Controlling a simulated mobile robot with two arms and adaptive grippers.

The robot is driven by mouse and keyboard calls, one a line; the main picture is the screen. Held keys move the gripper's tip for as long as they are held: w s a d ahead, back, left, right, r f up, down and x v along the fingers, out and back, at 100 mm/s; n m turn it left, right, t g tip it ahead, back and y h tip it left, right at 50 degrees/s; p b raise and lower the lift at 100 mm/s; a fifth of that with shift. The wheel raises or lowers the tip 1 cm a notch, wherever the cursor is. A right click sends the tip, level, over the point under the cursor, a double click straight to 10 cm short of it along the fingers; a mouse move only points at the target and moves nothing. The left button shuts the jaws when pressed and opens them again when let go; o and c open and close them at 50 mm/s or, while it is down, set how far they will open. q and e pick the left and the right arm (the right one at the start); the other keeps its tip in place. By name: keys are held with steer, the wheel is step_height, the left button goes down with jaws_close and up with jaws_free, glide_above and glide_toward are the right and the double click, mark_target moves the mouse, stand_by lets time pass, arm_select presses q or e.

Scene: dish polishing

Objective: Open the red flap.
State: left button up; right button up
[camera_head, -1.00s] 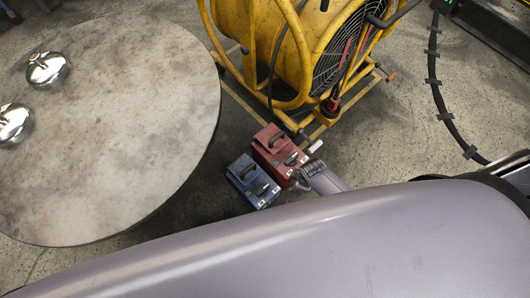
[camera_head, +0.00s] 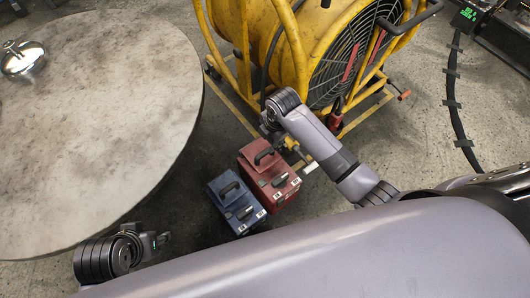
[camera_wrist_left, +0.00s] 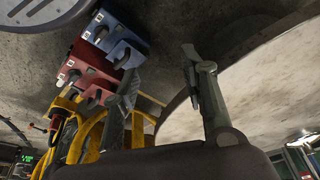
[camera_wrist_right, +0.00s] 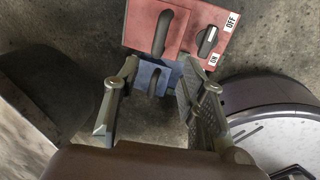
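The red box (camera_head: 278,183) stands on the floor beside the blue box (camera_head: 233,205). Its red flap (camera_head: 262,158) carries a dark handle and appears shut. In the right wrist view the flap (camera_wrist_right: 160,28) lies beyond the fingertips, beside a dark knob marked ON and OFF. My right gripper (camera_head: 273,138) is at the far side of the red box, partly hidden by its wrist; the right wrist view shows it open and empty (camera_wrist_right: 157,75). My left gripper (camera_head: 160,240) is left of the blue box, open and empty in the left wrist view (camera_wrist_left: 160,70).
A round table (camera_head: 110,120) fills the left, with a shiny metal dome (camera_head: 24,60) on it. A yellow fan (camera_head: 300,45) in a tube frame stands just behind the boxes. A black cable (camera_head: 453,100) lies on the floor at right. Bare floor lies right of the red box.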

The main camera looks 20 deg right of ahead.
steer(key=b, duration=0.2)
glide_toward(265, 153)
steer(key=f, duration=0.2)
steer(key=w+f+b, duration=0.1)
steer(key=f, duration=0.1)
steer(key=shift+a+f, duration=0.15)
steer(key=shift+f, duration=0.1)
steer(key=f+b, duration=0.1)
steer(key=f, duration=0.1)
steer(key=f+b, duration=0.1)
steer(key=shift+w+a+f, duration=0.15)
steer(key=shift+w+f, duration=0.2)
steer(key=shift+f, duration=0.05)
arm_select(q)
steer(key=w+d+r+t+h, duration=0.1)
steer(key=w+d+r+t, duration=0.1)
steer(key=w+r+t, duration=0.2)
steer(key=w+d+r+t+h, duration=0.1)
steer(key=w+d+r+t, duration=0.2)
steer(key=w, duration=0.8)
steer(key=shift+d+r+m+t+h, duration=0.35)
steer(key=shift+r+t, duration=0.8)
steer(key=shift+t, duration=0.55)
arm_select(e)
steer(key=shift+f, duration=0.2)
arm_select(q)
steer(key=shift+a, duration=0.1)
arm_select(e)
steer(key=shift+c, duration=0.3)
jaws_close()
